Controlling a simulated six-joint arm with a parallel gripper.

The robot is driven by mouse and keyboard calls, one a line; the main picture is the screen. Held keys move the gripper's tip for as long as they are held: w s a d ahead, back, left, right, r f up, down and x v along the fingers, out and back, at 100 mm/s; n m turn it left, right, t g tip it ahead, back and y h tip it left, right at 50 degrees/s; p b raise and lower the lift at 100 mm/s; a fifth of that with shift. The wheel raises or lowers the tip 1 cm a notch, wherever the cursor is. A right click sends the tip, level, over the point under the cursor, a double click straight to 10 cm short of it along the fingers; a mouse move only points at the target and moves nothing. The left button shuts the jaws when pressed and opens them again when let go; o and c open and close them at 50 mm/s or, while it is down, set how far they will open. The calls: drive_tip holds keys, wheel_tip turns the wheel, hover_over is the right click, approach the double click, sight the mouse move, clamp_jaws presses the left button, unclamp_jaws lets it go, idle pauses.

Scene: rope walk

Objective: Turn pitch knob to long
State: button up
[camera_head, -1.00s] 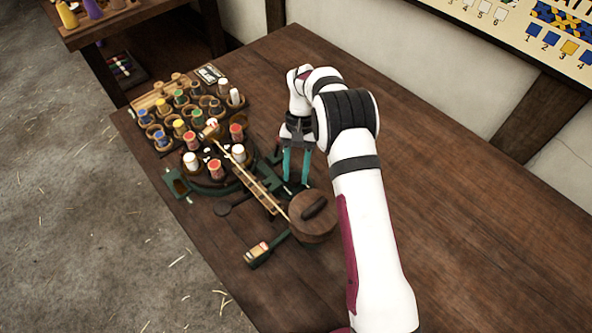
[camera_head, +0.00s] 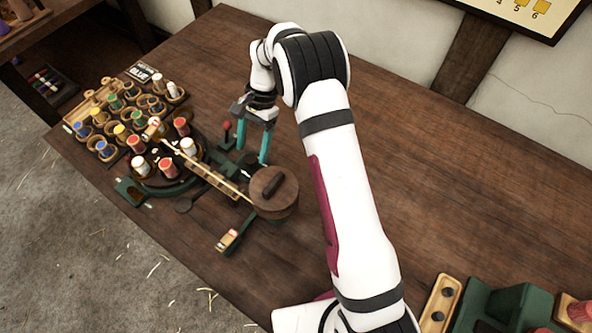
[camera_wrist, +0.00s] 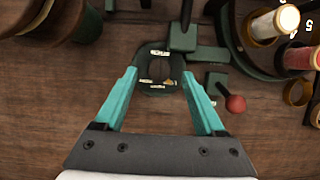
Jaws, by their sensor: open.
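In the wrist view, a dark knob (camera_wrist: 165,66) sits on a rounded dark green plate (camera_wrist: 158,88) with small pale marks around it. I take it to be the pitch knob; the marks are too small to read. My gripper (camera_wrist: 160,85) is open and empty, with one teal finger on each side of the knob plate in the picture. I cannot tell the height of the fingertips over it. In the head view my gripper (camera_head: 253,152) points down beside the round wooden drum (camera_head: 275,192), and the knob is hard to make out there.
A red ball-ended lever (camera_wrist: 236,104) stands close to the right finger; it also shows in the head view (camera_head: 228,127). A carrier with red and white bobbins (camera_head: 168,167) and a rack of coloured bobbins (camera_head: 120,128) lie left.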

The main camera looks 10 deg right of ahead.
drive_tip(key=s+r+v, duration=0.1)
drive_tip(key=s+v, duration=0.1)
drive_tip(key=v, duration=1.4)
drive_tip(key=s+d+r+n+t, duration=0.1)
drive_tip(key=s+r, duration=0.1)
drive_tip(key=s, duration=1)
drive_tip(key=s+d+r+n+t+h, duration=0.1)
drive_tip(key=s+d+r, duration=0.1)
drive_tip(key=s, duration=1)
drive_tip(key=shift+r+n, duration=0.4)
drive_tip(key=shift+d, duration=0.1)
drive_tip(key=s+f, duration=0.4)
drive_tip(key=s, duration=0.4)
drive_tip(key=shift+d+n+t, duration=0.3)
drive_tip(key=shift+d+t, duration=0.05)
drive_tip(key=shift+t, duration=0.05)
